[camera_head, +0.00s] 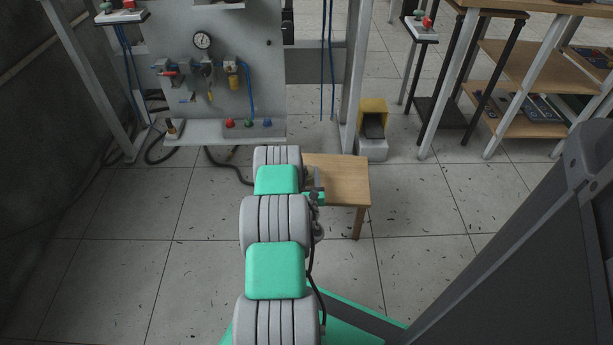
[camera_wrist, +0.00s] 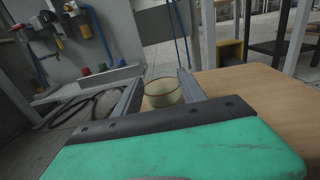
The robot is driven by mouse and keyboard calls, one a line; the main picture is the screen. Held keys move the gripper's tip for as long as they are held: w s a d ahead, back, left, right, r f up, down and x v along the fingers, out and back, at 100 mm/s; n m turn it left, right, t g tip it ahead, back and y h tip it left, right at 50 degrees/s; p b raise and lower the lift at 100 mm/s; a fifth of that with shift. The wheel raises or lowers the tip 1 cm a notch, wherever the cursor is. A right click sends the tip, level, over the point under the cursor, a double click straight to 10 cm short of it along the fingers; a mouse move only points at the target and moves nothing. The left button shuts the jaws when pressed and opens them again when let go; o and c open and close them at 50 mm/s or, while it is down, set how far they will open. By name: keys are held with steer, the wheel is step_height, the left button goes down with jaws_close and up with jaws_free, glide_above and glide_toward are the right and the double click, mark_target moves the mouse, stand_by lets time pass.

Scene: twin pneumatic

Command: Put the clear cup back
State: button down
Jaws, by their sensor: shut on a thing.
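The clear cup (camera_wrist: 162,93) shows in the wrist view as a see-through, slightly yellowish round cup with an open rim. It sits between the two fingers of my gripper (camera_wrist: 160,90), which is shut on it. The cup is at the left edge of the small wooden table (camera_wrist: 250,100); I cannot tell whether its base touches the tabletop. In the head view my arm hides the cup and most of the gripper, beside the wooden table (camera_head: 345,180).
A grey panel (camera_head: 262,70) with a gauge (camera_head: 202,40) and valves stands behind. Its ledge carries red, green and blue buttons (camera_head: 248,123). A yellow and grey pedal box (camera_head: 373,130) is on the floor behind the table. Black hoses lie at the left. A shelf (camera_head: 530,65) stands at right.

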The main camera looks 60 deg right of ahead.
steer(key=c, duration=0.7)
jaws_free()
steer(key=shift+o, duration=0.2)
